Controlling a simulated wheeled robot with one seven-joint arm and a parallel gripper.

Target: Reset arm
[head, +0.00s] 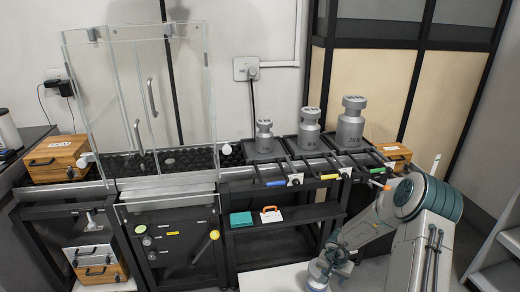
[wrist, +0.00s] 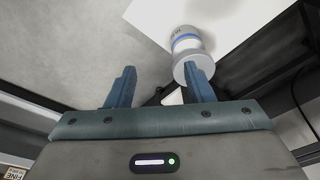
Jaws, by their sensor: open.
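My arm reaches down at the lower right in the head view, with my gripper (head: 335,262) low near the front edge of the picture. In the wrist view my gripper (wrist: 159,72) is open, its two blue-grey fingers apart and nothing between them. A pale grey cylinder with a blue band (wrist: 188,42) shows beyond the right finger, partly hidden by it. A similar pale cylinder (head: 317,275) shows beside the arm's end in the head view. I cannot tell whether the gripper touches it.
Three metal weights (head: 264,137) (head: 310,127) (head: 350,124) stand on the dark table behind. A clear glass enclosure (head: 183,95) stands left of them. Wooden boxes (head: 57,158) (head: 392,152) sit at both ends. A white surface (head: 268,279) lies in front; pale shelves (head: 495,270) stand at right.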

